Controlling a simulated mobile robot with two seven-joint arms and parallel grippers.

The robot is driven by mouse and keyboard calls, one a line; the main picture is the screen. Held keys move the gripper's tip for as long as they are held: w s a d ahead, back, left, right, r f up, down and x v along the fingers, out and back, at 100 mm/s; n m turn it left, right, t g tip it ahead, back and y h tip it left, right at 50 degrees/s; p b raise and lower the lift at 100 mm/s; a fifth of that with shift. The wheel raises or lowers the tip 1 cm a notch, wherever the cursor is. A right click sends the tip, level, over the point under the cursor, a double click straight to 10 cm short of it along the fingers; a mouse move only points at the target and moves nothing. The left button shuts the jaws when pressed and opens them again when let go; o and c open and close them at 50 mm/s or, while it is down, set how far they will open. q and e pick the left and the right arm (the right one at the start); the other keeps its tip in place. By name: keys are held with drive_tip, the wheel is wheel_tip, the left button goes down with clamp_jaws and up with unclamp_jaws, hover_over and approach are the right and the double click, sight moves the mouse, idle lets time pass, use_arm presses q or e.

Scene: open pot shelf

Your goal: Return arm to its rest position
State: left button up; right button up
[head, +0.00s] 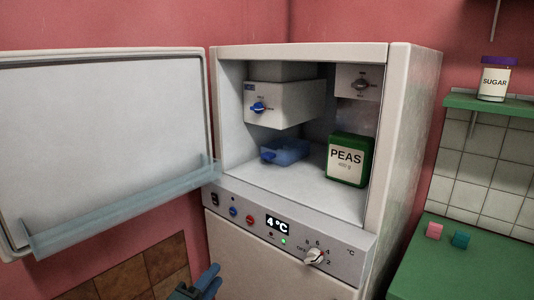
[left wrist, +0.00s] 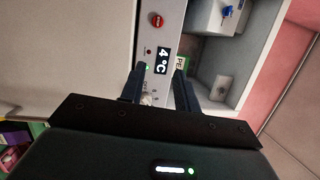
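My left gripper (head: 209,280) shows at the bottom of the head view, low in front of the fridge's lower door. In the left wrist view its two dark fingers (left wrist: 156,82) stand apart with nothing held between them. The fridge's control panel, with the 4 °C display (left wrist: 163,62), shows beyond the fingertips there. My right gripper is in neither view.
The fridge compartment (head: 300,180) is open, its door (head: 105,130) swung out left. Inside are a green peas box (head: 348,160) and a blue tray (head: 290,151). The panel has a knob (head: 314,256). A green counter (head: 465,270) stands right.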

use_arm(q)
drive_tip(key=s+a+f+n+g+y, duration=0.1)
drive_tip(key=s+f+n+g+y, duration=0.1)
drive_tip(key=s+f+n, duration=0.6)
drive_tip(key=s+a+f+n+g+y, duration=0.1)
drive_tip(key=s+f+n+g+y, duration=0.2)
drive_tip(key=s+f+n, duration=0.6)
drive_tip(key=s+n+g, duration=0.1)
drive_tip(key=s+n, duration=0.2)
drive_tip(key=s, duration=0.3)
drive_tip(key=shift+s+a+f+n+g, duration=0.15)
drive_tip(key=shift+s+f+n+g, duration=0.1)
drive_tip(key=shift+s+n+g, duration=0.05)
drive_tip(key=shift+o, duration=0.2)
